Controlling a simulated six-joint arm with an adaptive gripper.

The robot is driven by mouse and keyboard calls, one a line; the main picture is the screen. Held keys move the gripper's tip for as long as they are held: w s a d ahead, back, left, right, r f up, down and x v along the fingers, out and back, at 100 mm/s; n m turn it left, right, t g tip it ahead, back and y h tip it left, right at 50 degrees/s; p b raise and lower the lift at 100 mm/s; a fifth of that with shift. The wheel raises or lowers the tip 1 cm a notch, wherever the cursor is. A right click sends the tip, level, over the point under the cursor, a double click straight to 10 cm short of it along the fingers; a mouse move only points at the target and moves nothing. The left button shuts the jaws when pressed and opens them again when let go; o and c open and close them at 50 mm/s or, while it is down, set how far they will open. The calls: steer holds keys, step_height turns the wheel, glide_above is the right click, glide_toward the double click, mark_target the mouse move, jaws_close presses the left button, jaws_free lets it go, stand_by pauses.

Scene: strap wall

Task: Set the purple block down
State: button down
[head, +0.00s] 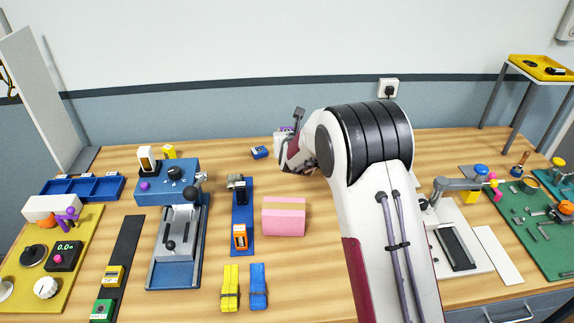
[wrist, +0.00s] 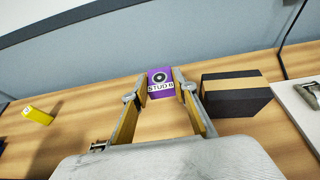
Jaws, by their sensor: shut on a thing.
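The purple block (wrist: 160,77), with a black ring mark and a white "STUD B" label, sits between the fingertips of my gripper (wrist: 161,87) in the wrist view. The gripper is shut on it, with a finger against each side. In the head view my gripper (head: 294,146) is at the back middle of the table, partly hidden by my arm. Only a sliver of the purple block (head: 286,130) shows there. I cannot tell whether its underside touches the table.
In the wrist view, a black box with a tan stripe (wrist: 237,94) stands close to the right of my gripper, and a yellow block (wrist: 37,115) lies left.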

steer(key=shift+f, duration=3)
steer(key=shift+f, duration=1.9)
steer(key=shift+f, duration=0.5)
